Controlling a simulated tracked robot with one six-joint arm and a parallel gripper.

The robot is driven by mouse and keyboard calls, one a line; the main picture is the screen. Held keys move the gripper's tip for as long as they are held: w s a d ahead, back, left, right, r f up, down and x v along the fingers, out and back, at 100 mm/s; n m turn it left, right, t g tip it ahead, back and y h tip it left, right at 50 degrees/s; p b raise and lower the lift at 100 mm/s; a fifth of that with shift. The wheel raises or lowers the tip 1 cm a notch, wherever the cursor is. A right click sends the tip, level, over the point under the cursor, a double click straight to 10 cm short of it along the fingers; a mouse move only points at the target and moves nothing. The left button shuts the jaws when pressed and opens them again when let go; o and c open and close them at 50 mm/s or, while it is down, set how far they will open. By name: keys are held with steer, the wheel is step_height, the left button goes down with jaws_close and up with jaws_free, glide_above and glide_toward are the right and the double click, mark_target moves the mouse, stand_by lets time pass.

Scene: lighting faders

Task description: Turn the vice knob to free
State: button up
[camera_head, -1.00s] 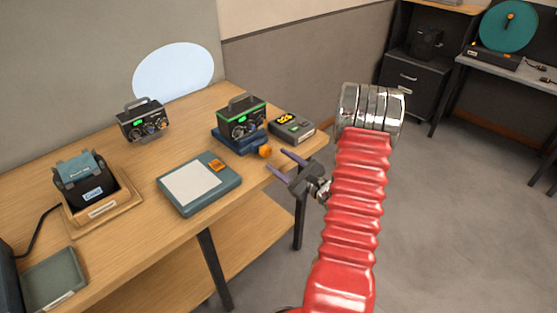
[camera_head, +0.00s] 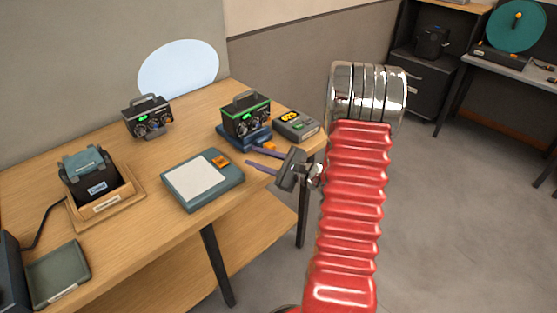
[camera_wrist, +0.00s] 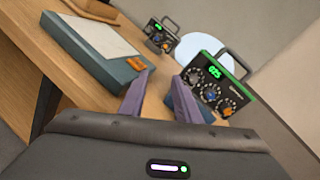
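The vice (camera_head: 232,131) is a blue base on the wooden bench, under a green-edged box with dials (camera_head: 246,117). Its orange vice knob (camera_head: 269,146) shows as a small patch just above my upper finger in the head view; the finger hides the rest. My gripper (camera_head: 250,157) is open, with two purple fingers apart at the bench's front edge, near the knob. Contact cannot be told. In the wrist view the fingers (camera_wrist: 161,78) are spread, and the box (camera_wrist: 215,85) with its green display is beyond the right finger. I cannot make out the knob there.
A flat pad with an orange patch (camera_head: 203,181) lies left of my fingers. A grey device with a yellow display (camera_head: 296,125) sits right of the vice. A second dial box (camera_head: 147,117) and a wooden-based holder (camera_head: 107,203) stand further left.

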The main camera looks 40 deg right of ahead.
steer(key=s+a+r+n+g+y, duration=0.1)
steer(key=s+a+r+n+g, duration=0.25)
steer(key=a, duration=0.45)
steer(key=s+a+r+n+g+y, duration=0.25)
steer(key=a+n+g, duration=0.2)
steer(key=a, duration=0.45)
steer(key=s+a+r+n+g+y, duration=0.1)
steer(key=s+a+r+n+g, duration=0.15)
steer(key=a+n, duration=0.4)
steer(key=s+a+r+n+h, duration=0.1)
steer(key=s+r+n+h, duration=0.2)
steer(key=s+n+h, duration=0.2)
steer(key=s+a+r+n+h, duration=0.1)
steer(key=s+r+n+h, duration=0.2)
steer(key=s, duration=0.7)
steer(key=shift+s+a+n+h, duration=0.2)
steer(key=shift+s+n+h, duration=0.15)
steer(key=shift+n+h, duration=1.1)
steer(key=shift+s+n+y, duration=0.15)
steer(key=shift+n+y, duration=0.15)
